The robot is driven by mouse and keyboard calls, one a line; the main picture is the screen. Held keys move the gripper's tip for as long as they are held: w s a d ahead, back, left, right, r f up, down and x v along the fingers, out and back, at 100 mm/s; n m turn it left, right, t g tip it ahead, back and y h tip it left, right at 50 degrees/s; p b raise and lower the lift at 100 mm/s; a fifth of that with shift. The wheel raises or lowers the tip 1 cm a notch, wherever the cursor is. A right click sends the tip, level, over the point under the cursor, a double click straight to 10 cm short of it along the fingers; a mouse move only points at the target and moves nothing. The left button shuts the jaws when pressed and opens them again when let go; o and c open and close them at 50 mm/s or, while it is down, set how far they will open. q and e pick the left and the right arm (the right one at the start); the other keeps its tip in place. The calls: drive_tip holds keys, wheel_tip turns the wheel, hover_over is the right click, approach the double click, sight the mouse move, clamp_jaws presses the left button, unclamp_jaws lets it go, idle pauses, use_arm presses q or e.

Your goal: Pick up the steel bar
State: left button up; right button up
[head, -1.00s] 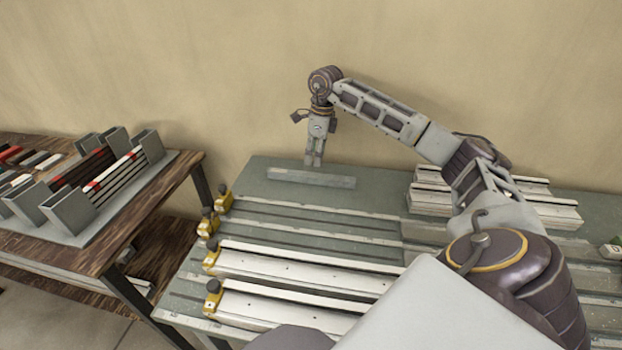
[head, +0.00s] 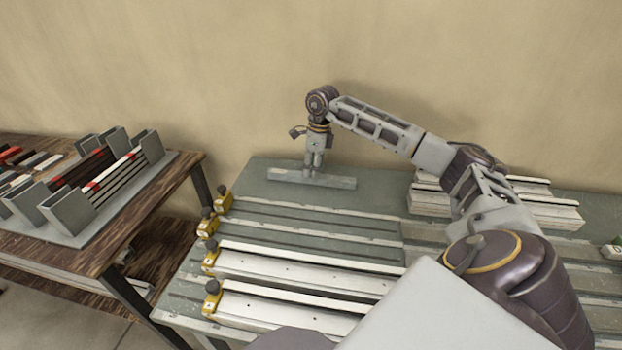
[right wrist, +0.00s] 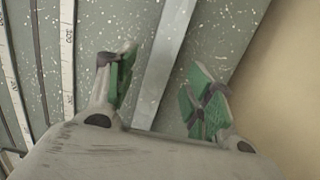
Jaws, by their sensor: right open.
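The steel bar (head: 338,183) is a long, plain grey bar lying flat at the back of the bench, near the wall. My right gripper (head: 313,172) points down at the bar, left of its middle. In the right wrist view the bar (right wrist: 166,60) runs between the two green-padded fingers of the gripper (right wrist: 160,88). The fingers are spread, with a gap to the bar on each side. The gripper's body hides part of the bar in the right wrist view. My left gripper is not in view.
White profiles (head: 290,270) with yellow clamps (head: 211,257) lie along the front of the bench (head: 260,180). More profiles (head: 545,208) are stacked at the back right, under my right arm. A side table at left holds a grey rack (head: 75,212) of bars. The wall (head: 230,60) stands close behind.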

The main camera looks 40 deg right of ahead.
sight(311, 174)
drive_tip(key=shift+w+a+f, duration=0.15)
drive_tip(key=shift+f, duration=1.5)
drive_tip(key=shift+r, duration=0.1)
clamp_jaws()
